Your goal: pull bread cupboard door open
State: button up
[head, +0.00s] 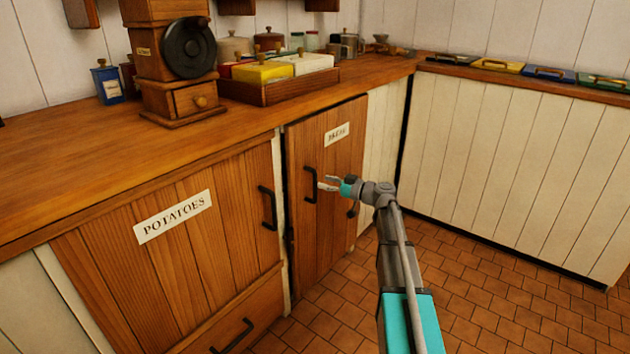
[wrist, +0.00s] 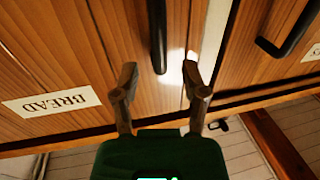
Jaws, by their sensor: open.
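The bread cupboard door (head: 328,215) is brown wood with a white BREAD label (head: 337,132). It looks shut or nearly so; I cannot tell exactly. Its black upright handle (head: 311,185) is near the door's left edge. My gripper (head: 325,183) is open and empty, just in front and to the right of the handle. In the wrist view the label (wrist: 51,102) is upside down. There the handle (wrist: 158,35) comes down between the two spread fingers of the gripper (wrist: 160,78). I cannot tell whether they touch it.
The potatoes cupboard door (head: 150,265), with its own black handle (head: 267,207), is left of the bread door beyond a white post (head: 279,190). The wooden counter (head: 90,165) overhangs both. The tiled floor (head: 480,290) is clear at the right.

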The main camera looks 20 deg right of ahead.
aim_at(315, 201)
jog(key=shift+x, duration=2.05)
grip_shut()
